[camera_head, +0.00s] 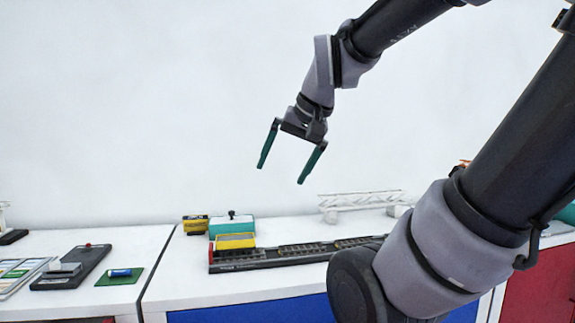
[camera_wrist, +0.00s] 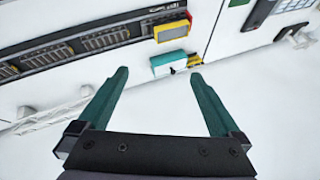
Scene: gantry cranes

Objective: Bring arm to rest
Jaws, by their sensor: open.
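My gripper (camera_head: 287,168) is open and empty, with its two green fingers spread apart. In the head view it hangs in the air above the white counter, in front of the blank wall. My arm reaches in from the upper right, and a thick arm link fills the right side. In the wrist view my gripper (camera_wrist: 163,98) also shows open, with nothing between its fingers. The counter lies beyond the fingertips.
A black rail track (camera_head: 285,255) lies on the counter, with a yellow box (camera_head: 235,241) and a teal box (camera_head: 232,225) at its left end. A white truss (camera_head: 360,200) stands behind. A dark tray (camera_head: 72,270) and green pad (camera_head: 119,277) lie on the left counter.

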